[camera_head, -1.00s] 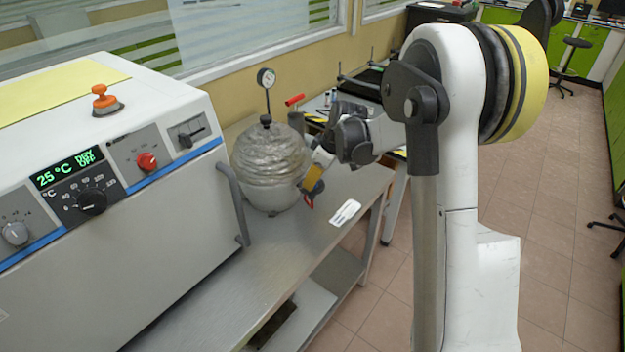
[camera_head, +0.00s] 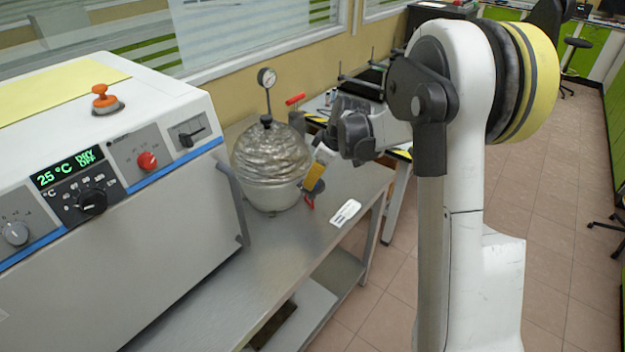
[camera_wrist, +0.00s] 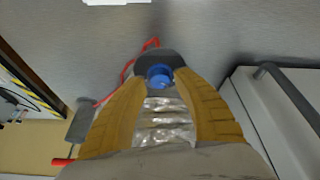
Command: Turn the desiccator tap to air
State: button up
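The desiccator (camera_head: 268,160) stands on the metal bench, a rounded vessel with a silvery, crinkled upper part and a pale lower part. In the wrist view, its tap shows as a blue round knob (camera_wrist: 159,76) with dark grey parts around it. My gripper (camera_head: 311,190) is at the vessel's right side. In the wrist view, my gripper's yellow fingers (camera_wrist: 158,74) reach to either side of the blue knob, close to it. I cannot tell whether they press on it. In the head view, the tap is mostly hidden by my gripper.
An oven (camera_head: 120,190) with a dial panel and grey handle stands left of the desiccator. A gauge (camera_head: 266,77) rises above the desiccator. A white label (camera_head: 346,213) lies on the bench (camera_head: 215,300) to the right. A thin red part (camera_wrist: 128,70) shows beside the knob.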

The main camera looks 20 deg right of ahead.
jog(key=v, duration=1.1)
jog(key=shift+a, duration=0.1)
jog(key=s+a+r+m+t+h, duration=0.1)
jog(key=s+a+r+m, duration=0.2)
jog(key=s, duration=0.4)
jog(key=s+a+r+m+h, duration=0.1)
jog(key=s+a+r, duration=0.1)
jog(key=s+a, duration=0.3)
jog(key=s+a+f+m+t, duration=0.1)
jog(key=s+m, duration=0.1)
jog(key=s, duration=0.5)
jog(key=s+a+f+m+t, duration=0.1)
jog(key=s+f+m, duration=0.1)
jog(key=s, duration=0.5)
jog(key=shift+a+f+m+h+b, duration=0.3)
jog(key=shift+a+f+h, duration=0.05)
jog(key=shift+a+h, duration=0.05)
